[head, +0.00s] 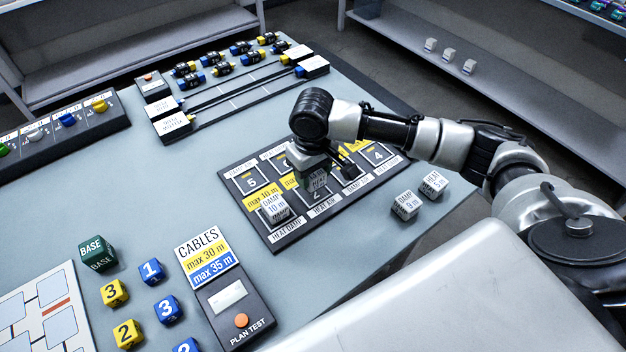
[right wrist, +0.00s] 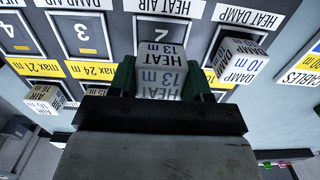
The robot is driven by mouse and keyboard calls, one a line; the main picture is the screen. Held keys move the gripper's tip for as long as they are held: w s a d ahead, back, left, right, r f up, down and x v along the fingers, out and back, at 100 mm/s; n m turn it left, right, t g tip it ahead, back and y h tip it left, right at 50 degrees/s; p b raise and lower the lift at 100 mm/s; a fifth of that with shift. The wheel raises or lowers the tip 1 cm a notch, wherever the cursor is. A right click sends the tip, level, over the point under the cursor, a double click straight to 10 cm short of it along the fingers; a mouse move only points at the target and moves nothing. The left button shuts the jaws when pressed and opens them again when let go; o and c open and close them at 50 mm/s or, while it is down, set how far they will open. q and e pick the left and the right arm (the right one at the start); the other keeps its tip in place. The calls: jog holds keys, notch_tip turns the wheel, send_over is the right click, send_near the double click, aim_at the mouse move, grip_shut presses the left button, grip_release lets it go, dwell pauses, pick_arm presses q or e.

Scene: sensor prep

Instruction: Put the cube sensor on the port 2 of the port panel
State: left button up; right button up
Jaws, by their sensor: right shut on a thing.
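The dark port panel (head: 258,230) lies on the table with numbered cells and yellow labels. My right gripper (head: 316,170) points down over it, shut on a pale cube marked HEAT 13 m. That held cube (right wrist: 162,60) sits between the green fingers in the right wrist view. I cannot tell whether the cube touches the panel. A DAMP 10 m cube (head: 274,208) sits on the cell beside port 2; it also shows in the right wrist view (right wrist: 238,62). My left gripper is not in view.
Another cube (right wrist: 45,97) marked AIR stands left of the fingers in the wrist view. Two cubes, one (head: 406,206) and another (head: 434,185), sit right of the panel. A cables tester (head: 232,305) and numbered blocks stand nearer left.

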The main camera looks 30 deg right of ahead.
aim_at(313, 182)
notch_tip(313, 182, down, 3)
jog(key=shift+r, duration=0.15)
jog(key=shift+f, duration=0.2)
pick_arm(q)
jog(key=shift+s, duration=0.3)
pick_arm(e)
jog(key=o, duration=0.9)
jog(key=shift+f, duration=0.1)
jog(key=shift+o, duration=0.2)
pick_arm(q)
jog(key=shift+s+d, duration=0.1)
pick_arm(e)
notch_tip(313, 182, up, 12)
jog(key=shift+r+p, duration=0.15)
jog(key=shift+p, duration=0.15)
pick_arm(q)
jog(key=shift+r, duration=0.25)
